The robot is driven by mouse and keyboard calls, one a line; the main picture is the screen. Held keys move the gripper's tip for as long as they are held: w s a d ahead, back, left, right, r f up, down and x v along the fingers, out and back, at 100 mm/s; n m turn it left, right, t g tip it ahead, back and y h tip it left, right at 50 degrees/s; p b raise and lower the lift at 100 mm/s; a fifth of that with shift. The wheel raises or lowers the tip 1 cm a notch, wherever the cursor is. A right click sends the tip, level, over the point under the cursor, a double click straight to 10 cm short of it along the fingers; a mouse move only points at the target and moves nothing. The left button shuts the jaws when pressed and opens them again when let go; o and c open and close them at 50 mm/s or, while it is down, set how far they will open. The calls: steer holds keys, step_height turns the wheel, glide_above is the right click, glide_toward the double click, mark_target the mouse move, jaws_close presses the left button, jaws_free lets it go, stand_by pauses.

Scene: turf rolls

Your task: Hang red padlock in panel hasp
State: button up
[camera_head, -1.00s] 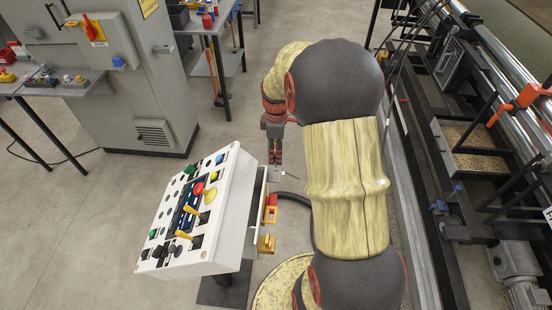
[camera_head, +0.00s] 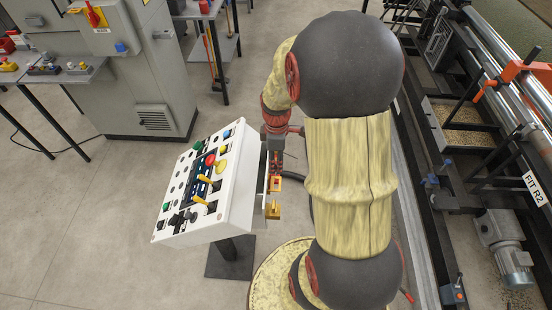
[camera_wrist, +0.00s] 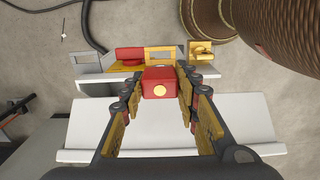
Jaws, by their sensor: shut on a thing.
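My gripper (camera_wrist: 160,98) is shut on the red padlock (camera_wrist: 160,82), a red block with a round yellow spot, seen between the fingers in the wrist view. The padlock's shackle cannot be made out. Just beyond it, along the panel's edge, are a yellow frame-like fitting (camera_wrist: 160,52) and a red handle-like piece (camera_wrist: 129,55); which part is the hasp is unclear. Whether the padlock touches them cannot be told. In the head view my gripper (camera_head: 275,165) is close beside the right side of the white control panel (camera_head: 202,190).
A brass-coloured fitting (camera_wrist: 201,53) sits to the right of the yellow frame, also in the head view (camera_head: 273,212). The panel stands on a dark pedestal (camera_head: 230,260). A grey cabinet (camera_head: 140,80) is behind left; machinery with rails (camera_head: 470,140) is at right.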

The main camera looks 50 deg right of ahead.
steer(key=shift+r, duration=0.1)
steer(key=shift+f+b, duration=1.7)
steer(key=shift+f, duration=1.25)
steer(key=shift+f+b, duration=1.2)
steer(key=shift+f, duration=1.35)
steer(key=o, duration=1.3)
step_height(320, 180, up, 12)
stand_by(0.5)
